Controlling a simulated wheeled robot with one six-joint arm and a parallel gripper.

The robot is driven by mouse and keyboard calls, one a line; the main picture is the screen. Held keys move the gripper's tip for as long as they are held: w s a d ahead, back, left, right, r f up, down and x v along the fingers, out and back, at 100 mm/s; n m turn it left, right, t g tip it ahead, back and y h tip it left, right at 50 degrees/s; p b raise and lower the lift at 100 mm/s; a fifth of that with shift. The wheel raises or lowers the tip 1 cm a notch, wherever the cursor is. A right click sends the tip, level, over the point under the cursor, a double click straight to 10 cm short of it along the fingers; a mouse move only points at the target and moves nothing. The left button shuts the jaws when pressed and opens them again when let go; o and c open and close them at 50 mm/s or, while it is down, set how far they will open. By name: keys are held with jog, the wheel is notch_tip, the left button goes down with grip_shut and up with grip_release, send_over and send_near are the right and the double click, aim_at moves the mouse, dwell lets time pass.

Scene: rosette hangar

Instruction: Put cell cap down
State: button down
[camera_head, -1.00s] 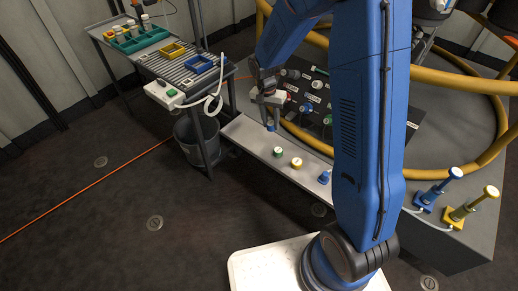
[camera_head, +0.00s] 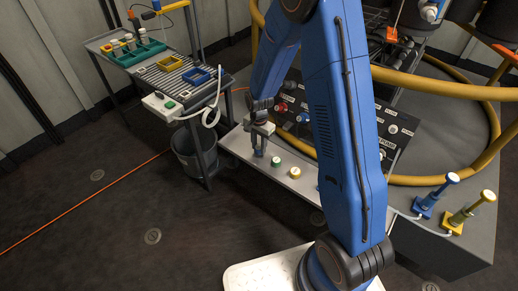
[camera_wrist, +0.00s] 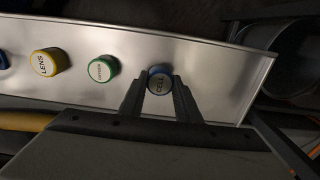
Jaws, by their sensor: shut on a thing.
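The cell cap (camera_wrist: 159,82) is a small round blue cap with "CELL" on its top. In the wrist view it sits between the two fingers of my gripper (camera_wrist: 160,88), which is shut on it. In the head view my gripper (camera_head: 259,150) is low over the left end of the metal shelf (camera_head: 296,187), and the cap is hard to make out there. The cap appears at or just above the shelf surface; I cannot tell whether it touches. A green-ringed white cap (camera_wrist: 103,68) and a yellow cap marked "LENS" (camera_wrist: 49,62) stand beside it in a row.
A grey bin (camera_head: 194,150) stands left of the shelf, under a side table with a green rack (camera_head: 136,50), a yellow tray and a blue tray (camera_head: 201,79). A dark labelled panel (camera_head: 300,100) rises behind the shelf. Blue and yellow handles (camera_head: 452,180) stand at right.

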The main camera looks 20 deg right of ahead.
jog(key=shift+f, duration=0.75)
jog(key=c, duration=1.3)
grip_release()
jog(key=shift+f, duration=0.1)
